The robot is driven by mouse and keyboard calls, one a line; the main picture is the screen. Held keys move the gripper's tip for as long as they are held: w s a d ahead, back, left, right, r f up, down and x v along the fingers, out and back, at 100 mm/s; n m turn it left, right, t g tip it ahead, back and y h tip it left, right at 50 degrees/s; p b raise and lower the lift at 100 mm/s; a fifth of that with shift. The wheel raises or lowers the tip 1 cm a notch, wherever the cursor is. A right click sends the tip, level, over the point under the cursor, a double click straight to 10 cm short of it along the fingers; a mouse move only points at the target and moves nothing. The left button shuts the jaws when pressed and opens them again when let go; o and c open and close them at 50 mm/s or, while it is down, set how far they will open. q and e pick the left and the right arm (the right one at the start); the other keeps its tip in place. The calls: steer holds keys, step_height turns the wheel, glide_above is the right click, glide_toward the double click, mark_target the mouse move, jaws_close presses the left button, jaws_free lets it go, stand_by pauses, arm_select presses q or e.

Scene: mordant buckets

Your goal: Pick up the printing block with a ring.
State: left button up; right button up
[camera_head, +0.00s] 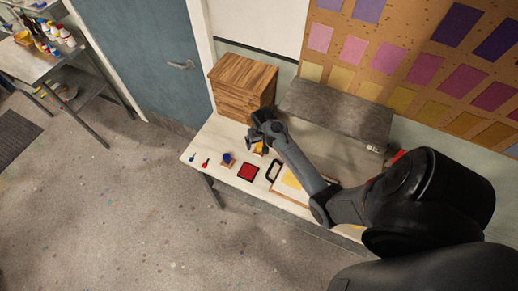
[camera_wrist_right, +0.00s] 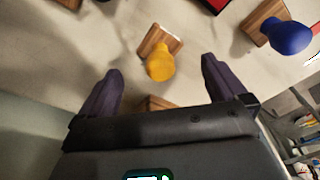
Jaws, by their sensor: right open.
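My right gripper (camera_head: 258,138) is open and empty above the far part of the white table. In the right wrist view its fingers (camera_wrist_right: 160,85) spread either side of a wooden printing block with a yellow knob (camera_wrist_right: 160,62), apart from it. That block shows partly beneath the gripper in the head view (camera_head: 259,149). A wooden block with a blue knob (camera_head: 228,158) stands to its left in the head view; it also shows in the right wrist view (camera_wrist_right: 288,36). Another wooden piece (camera_wrist_right: 155,103) is mostly hidden behind the gripper. I cannot see a ring on any block.
A red pad (camera_head: 248,172) and a framed board with a yellow sheet (camera_head: 290,180) lie nearer the front edge. Small red (camera_head: 206,162) and blue (camera_head: 193,156) items lie at left. A wooden drawer box (camera_head: 240,85) and grey slab (camera_head: 335,110) stand behind.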

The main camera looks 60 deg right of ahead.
mark_target(259, 148)
steer(key=shift+w+d+f, duration=0.1)
steer(key=shift+f, duration=0.9)
steer(key=shift+w+d+f, duration=0.1)
steer(key=shift+d+f, duration=0.05)
steer(key=shift+f, duration=0.85)
steer(key=shift+w+d+f, duration=0.1)
steer(key=shift+f, duration=0.9)
steer(key=shift+c, duration=0.3)
steer(key=c, duration=1)
